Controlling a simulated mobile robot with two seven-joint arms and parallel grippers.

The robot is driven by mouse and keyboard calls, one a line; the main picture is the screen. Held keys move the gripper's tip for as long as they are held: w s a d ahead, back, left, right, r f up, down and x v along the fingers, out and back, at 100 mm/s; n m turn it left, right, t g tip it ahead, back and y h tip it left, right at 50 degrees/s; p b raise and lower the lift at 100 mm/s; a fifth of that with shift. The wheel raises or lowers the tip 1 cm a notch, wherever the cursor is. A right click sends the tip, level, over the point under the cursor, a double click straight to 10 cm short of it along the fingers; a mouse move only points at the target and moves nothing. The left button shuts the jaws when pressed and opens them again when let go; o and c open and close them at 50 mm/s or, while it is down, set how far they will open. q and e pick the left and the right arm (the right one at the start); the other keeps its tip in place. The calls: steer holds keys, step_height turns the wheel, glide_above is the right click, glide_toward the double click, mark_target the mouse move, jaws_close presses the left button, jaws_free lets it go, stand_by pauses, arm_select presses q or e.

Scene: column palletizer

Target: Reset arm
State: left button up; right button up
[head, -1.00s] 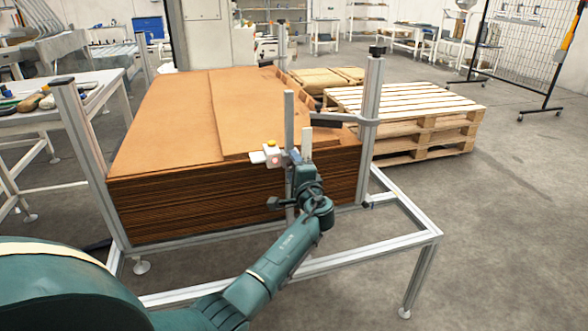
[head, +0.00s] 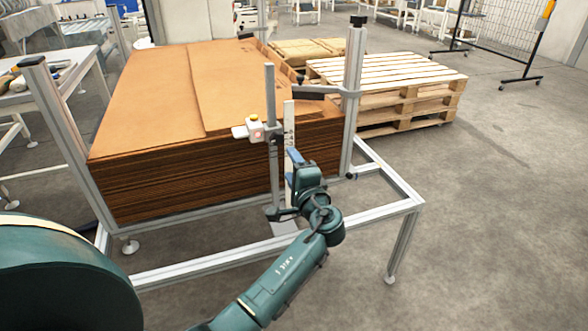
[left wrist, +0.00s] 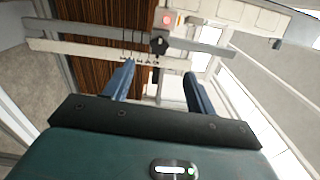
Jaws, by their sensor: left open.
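My left arm reaches in from the bottom of the head view. Its teal gripper (head: 283,185) is in front of the cardboard stack (head: 215,175). In the left wrist view the two blue fingers of the gripper (left wrist: 156,80) are spread wide with nothing between them. Beyond them are a grey bar and a pale bar running across the view, with the brown stack behind. My right gripper is in neither view.
A grey upright post (head: 271,120) with a small white box (head: 252,131) stands close in front of the stack. The aluminium frame (head: 385,212) extends to the right of my arm. Wooden pallets (head: 385,70) stand behind right. The floor (head: 490,210) at right is clear.

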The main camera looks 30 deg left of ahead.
arm_select(q)
steer(key=shift+s+d, duration=0.35)
steer(key=shift+d, duration=0.05)
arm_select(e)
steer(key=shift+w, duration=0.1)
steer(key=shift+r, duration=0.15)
arm_select(q)
steer(key=shift+f, duration=0.1)
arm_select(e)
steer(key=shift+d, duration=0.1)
arm_select(q)
steer(key=s+d+f+h, duration=0.7)
steer(key=s+f+h, duration=0.3)
steer(key=s+f, duration=0.25)
steer(key=s+d+n+t+h, duration=0.1)
steer(key=s+d+n+h, duration=0.2)
steer(key=s+d+h, duration=0.4)
steer(key=s+d+r+n+g+p, duration=0.2)
steer(key=s+r+p, duration=0.5)
steer(key=p, duration=0.9)
step_height(320, 180, up, 2)
steer(key=shift+r+n+p, duration=0.25)
steer(key=shift+n+p, duration=0.05)
steer(key=shift+n, duration=0.1)
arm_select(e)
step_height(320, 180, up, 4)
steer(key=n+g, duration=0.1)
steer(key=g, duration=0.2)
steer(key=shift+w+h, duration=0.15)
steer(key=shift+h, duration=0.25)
